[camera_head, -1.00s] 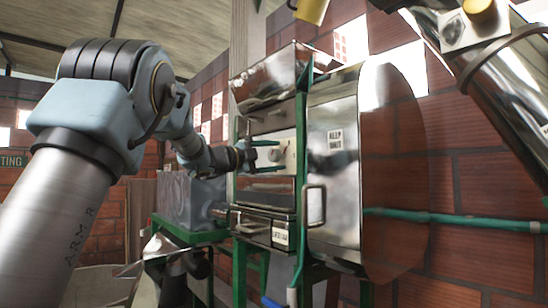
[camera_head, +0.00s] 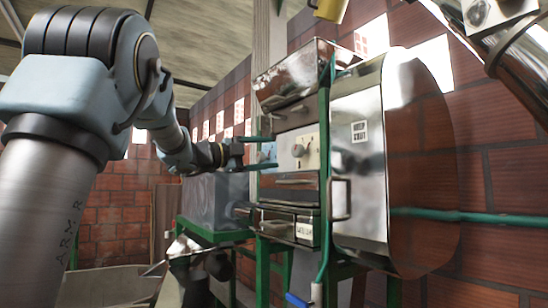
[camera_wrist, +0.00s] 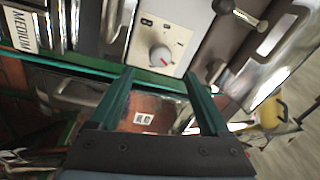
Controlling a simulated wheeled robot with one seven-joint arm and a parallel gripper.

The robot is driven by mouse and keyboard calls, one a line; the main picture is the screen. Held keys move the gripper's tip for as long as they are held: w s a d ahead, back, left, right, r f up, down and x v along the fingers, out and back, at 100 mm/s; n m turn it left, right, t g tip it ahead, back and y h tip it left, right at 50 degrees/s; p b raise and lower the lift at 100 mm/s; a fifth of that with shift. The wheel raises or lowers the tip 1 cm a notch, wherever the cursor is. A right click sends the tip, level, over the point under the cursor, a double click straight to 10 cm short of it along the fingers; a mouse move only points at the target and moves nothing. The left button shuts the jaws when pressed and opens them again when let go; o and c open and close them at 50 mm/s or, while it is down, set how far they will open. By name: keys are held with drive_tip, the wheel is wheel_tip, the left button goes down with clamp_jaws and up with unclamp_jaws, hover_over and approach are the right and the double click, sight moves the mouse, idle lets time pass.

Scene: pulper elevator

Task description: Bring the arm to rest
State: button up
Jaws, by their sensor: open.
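My gripper (camera_head: 262,153) is open and empty, with two green fingers held apart. In the head view it is at the middle, left of and in front of a metal machine's panel with a knob (camera_head: 299,150). My arm reaches in from the left and is bent at the elbow. In the wrist view the two fingers of my gripper (camera_wrist: 165,88) point toward the machine, with nothing between them. A white panel with a round red-marked dial (camera_wrist: 160,55) shows beyond the fingertips. I cannot tell the exact gap to the machine.
The steel machine has a large drum-like cover (camera_head: 370,150) on its right and a green frame (camera_head: 324,180). A grey box (camera_head: 212,205) stands on a green stand to its left. A brick wall (camera_head: 490,180) closes the back. A blue-handled lever (camera_head: 297,299) hangs low.

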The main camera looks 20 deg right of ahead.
idle(0.4)
drive_tip(key=w+a+f+n+t+y, duration=0.5)
drive_tip(key=w+a+f+n+t, duration=0.4)
drive_tip(key=n, duration=0.3)
drive_tip(key=a+f+n+y, duration=0.9)
drive_tip(key=a+f+n, duration=0.1)
drive_tip(key=a+f, duration=0.45)
drive_tip(key=s+a+f+n+g+y, duration=0.35)
drive_tip(key=s+a+f, duration=0.45)
drive_tip(key=f, duration=0.4)
drive_tip(key=s+a+f+n+g, duration=0.1)
drive_tip(key=s+f+g, duration=0.1)
drive_tip(key=s, duration=0.4)
drive_tip(key=s+a+f+n+g+y, duration=0.1)
drive_tip(key=s+f+n+g, duration=0.1)
drive_tip(key=s+f, duration=0.2)
drive_tip(key=s+a+f+n+g, duration=0.1)
drive_tip(key=s+f+n+g, duration=0.1)
drive_tip(key=s, duration=0.7)
drive_tip(key=shift+s+f, duration=0.15)
drive_tip(key=shift+f, duration=0.75)
drive_tip(key=shift+g, duration=0.25)
